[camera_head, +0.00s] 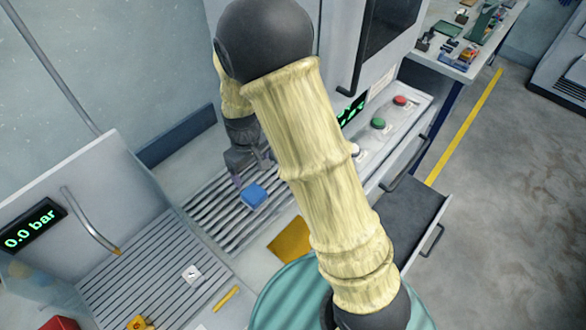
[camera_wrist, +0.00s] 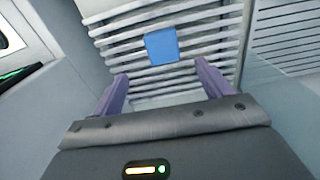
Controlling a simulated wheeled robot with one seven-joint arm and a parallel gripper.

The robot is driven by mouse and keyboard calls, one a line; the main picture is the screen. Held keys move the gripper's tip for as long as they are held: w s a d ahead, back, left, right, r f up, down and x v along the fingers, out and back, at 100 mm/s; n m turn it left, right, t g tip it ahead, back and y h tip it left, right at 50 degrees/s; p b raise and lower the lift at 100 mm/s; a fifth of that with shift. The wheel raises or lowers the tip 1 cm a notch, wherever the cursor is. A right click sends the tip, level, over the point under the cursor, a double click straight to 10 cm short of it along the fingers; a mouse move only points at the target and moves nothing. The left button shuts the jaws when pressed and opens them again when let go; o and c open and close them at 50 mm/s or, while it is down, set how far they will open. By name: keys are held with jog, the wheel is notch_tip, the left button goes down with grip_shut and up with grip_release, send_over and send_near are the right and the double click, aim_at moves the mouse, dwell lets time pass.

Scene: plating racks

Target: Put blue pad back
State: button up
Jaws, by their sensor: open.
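The blue pad (camera_head: 254,196) lies on a slatted grey rack (camera_head: 222,212) in the head view. In the wrist view the blue pad (camera_wrist: 161,46) lies flat on the pale slats (camera_wrist: 205,38), beyond the fingertips and roughly between their lines. My gripper (camera_head: 250,178) is just behind the pad in the head view. In the wrist view my gripper (camera_wrist: 160,80) shows two purple fingers spread wide with nothing between them. The pad is apart from both fingers there. My arm hides part of the rack's right side in the head view.
A yellow sheet (camera_head: 290,241) lies right of the rack. An open drawer (camera_head: 405,215) juts out at the right. A red block (camera_head: 60,323) is at the lower left.

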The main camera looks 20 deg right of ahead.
jog(key=s+d+r+m+t, duration=0.2)
jog(key=s+d+r+m, duration=0.4)
jog(key=s+d+r, duration=0.4)
jog(key=s+d, duration=0.2)
jog(key=d, duration=0.1)
jog(key=shift+r+m+t, duration=0.15)
jog(key=shift+m+t, duration=0.15)
jog(key=shift+s, duration=0.1)
